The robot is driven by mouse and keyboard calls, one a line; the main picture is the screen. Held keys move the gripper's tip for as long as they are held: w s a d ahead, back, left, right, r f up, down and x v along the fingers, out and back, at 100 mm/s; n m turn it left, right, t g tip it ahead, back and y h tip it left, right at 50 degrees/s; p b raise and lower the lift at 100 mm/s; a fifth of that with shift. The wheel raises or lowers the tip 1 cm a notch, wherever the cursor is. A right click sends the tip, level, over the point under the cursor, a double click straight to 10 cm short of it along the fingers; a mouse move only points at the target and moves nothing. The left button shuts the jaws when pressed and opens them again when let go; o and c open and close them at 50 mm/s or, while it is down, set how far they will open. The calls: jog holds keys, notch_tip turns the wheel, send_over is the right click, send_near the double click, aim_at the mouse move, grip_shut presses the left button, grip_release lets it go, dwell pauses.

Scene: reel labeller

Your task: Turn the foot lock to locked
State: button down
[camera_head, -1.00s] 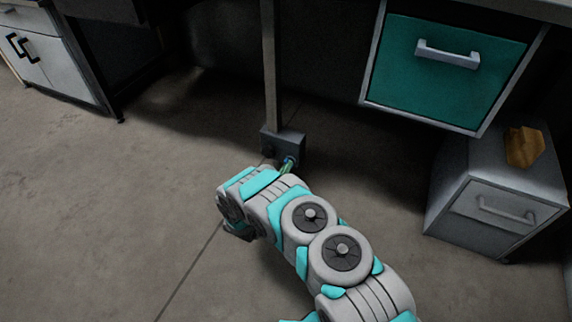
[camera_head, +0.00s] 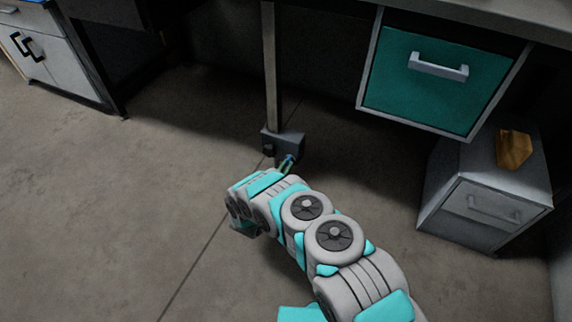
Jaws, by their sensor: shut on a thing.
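The foot lock (camera_head: 288,145) is a small grey box at the foot of the upright post, low on the floor, with a small dark round part on its left side. My gripper (camera_head: 287,162) is just in front of the box, at the end of my grey and turquoise arm. It shows only as a small dark, greenish and blue part, and it is shut on the foot lock. My wrist hides most of the fingers and the part they hold, so the lock's exact angle cannot be told.
The post (camera_head: 270,75) rises from the box. A turquoise drawer (camera_head: 432,85) hangs under the worktop at the right. A grey cabinet (camera_head: 480,205) with a tan object (camera_head: 513,150) stands below it. A white cabinet (camera_head: 55,65) is at far left. The floor left of my arm is clear.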

jog(key=shift+m, duration=0.3)
dwell(0.4)
jog(key=c, duration=0.9)
grip_release()
jog(key=shift+o, duration=0.2)
jog(key=v, duration=0.8)
